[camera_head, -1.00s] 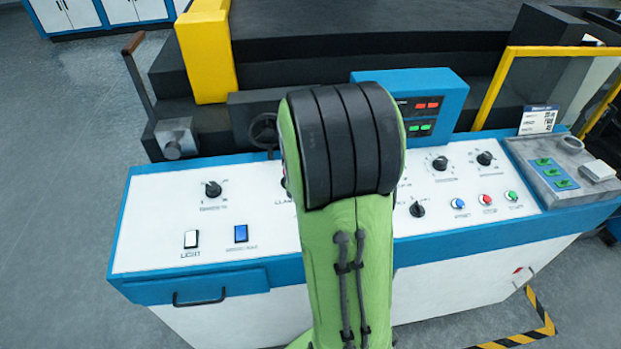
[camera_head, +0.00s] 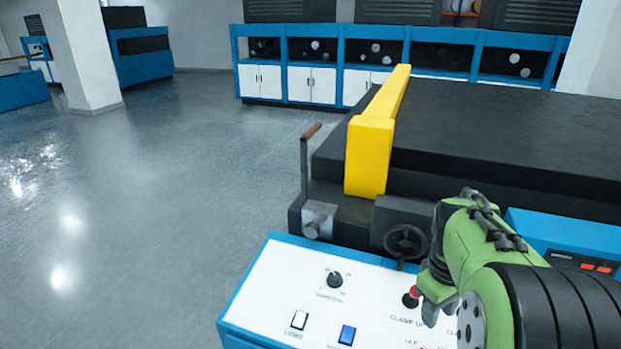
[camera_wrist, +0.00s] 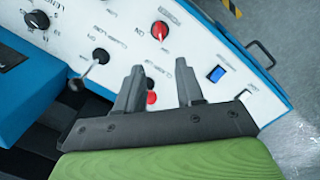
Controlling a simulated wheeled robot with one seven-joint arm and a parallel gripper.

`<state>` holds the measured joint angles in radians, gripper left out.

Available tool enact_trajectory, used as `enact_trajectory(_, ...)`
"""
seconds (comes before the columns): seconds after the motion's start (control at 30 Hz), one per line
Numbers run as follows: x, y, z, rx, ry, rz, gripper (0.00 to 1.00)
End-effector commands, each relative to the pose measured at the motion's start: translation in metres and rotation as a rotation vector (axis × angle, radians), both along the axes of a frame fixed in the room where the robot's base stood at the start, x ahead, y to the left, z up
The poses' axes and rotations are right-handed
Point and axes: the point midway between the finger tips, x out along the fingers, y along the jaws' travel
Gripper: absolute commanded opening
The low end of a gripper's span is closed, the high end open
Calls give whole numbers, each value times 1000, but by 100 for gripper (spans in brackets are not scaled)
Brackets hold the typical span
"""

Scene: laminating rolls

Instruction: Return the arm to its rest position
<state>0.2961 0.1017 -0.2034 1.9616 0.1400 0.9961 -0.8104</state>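My green arm (camera_head: 468,240) with black ribbed bands reaches in at the lower right of the head view, over the white control panel (camera_head: 270,290). Its end is bent down near a red-topped lever (camera_head: 411,297), partly hidden by other parts of the arm. In the wrist view my gripper (camera_wrist: 160,82) has its two dark fingers spread apart. Nothing is held between them. A red knob (camera_wrist: 151,97) shows beyond the gap between the fingers, on or over the panel; I cannot tell the distance.
The panel carries a black dial (camera_head: 335,279), a white switch (camera_head: 299,320) and a blue switch (camera_head: 347,334). Behind it stand a crank lever (camera_head: 305,170), a handwheel (camera_head: 406,241) and a yellow post (camera_head: 368,155). Open floor (camera_head: 170,180) lies to the left.

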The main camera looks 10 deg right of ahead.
Motion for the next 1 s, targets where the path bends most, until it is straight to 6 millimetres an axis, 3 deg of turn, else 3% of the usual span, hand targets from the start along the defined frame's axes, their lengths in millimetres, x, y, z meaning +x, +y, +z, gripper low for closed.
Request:
enact_trajectory(0.07,-2,12,8,2,-31,-2,37)
enact_trajectory(0.17,-15,51,27,17,-127,-24,37)
enact_trajectory(0.3,-52,117,47,68,-294,-73,37)
enact_trajectory(0.43,-89,158,49,125,-411,-116,37)
enact_trajectory(0.6,-111,177,43,167,-476,-151,37)
enact_trajectory(1.0,-112,178,43,169,-477,-158,37)
